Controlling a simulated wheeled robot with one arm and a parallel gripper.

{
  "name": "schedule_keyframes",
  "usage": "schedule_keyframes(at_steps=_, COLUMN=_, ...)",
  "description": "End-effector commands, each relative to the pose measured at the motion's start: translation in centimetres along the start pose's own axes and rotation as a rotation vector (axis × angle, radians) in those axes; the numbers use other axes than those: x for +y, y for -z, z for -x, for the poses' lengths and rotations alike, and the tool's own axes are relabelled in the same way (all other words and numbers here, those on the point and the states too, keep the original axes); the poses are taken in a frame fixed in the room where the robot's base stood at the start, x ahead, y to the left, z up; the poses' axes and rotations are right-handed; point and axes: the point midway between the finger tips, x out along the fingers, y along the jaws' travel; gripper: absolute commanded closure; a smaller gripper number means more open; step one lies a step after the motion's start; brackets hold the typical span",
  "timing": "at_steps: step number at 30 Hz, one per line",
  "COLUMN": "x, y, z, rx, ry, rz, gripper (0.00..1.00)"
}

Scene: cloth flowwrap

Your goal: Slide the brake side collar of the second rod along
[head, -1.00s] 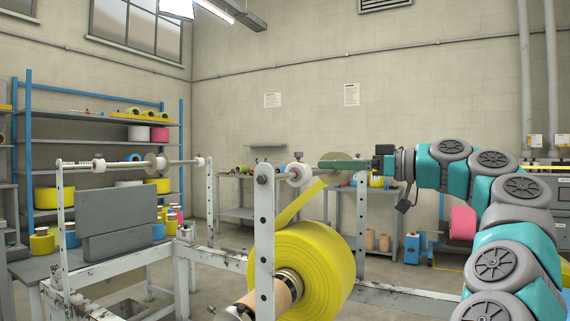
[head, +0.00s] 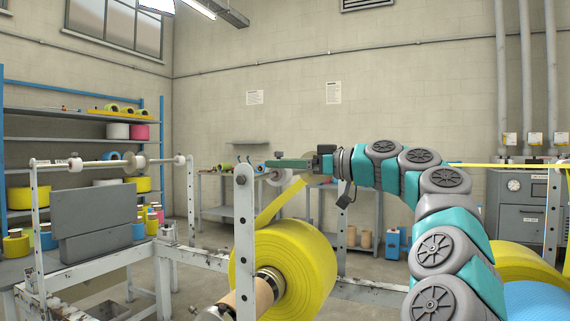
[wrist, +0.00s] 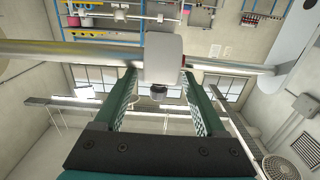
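A white collar (wrist: 163,58) with a screw knob sits around a metal rod (wrist: 95,52) in the wrist view. My gripper (wrist: 160,74) has its green fingers on either side of the collar along the rod. A narrow gap shows at the left finger; the right finger is close to or touching the collar, I cannot tell which. In the head view my gripper (head: 272,163) reaches left in front of the collar (head: 279,176), partly covering it.
A large yellow roll (head: 300,275) hangs below, its web running up to the rod. A perforated white post (head: 243,250) stands just left of my gripper. Another rod (head: 110,163) carries a collar (head: 75,163) and a disc (head: 141,163). Stocked shelves stand at left.

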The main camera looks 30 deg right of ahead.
Motion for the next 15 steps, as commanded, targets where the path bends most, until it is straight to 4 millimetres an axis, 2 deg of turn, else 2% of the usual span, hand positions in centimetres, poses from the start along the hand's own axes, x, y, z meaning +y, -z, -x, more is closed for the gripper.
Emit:
schedule_keyframes(at_steps=2, x=0.01, y=0.0, z=0.01, rx=0.0, ry=0.0, rz=0.0, gripper=0.37)
schedule_keyframes(at_steps=15, x=0.0, y=0.0, z=0.02, rx=0.0, ry=0.0, rz=0.0, gripper=0.87)
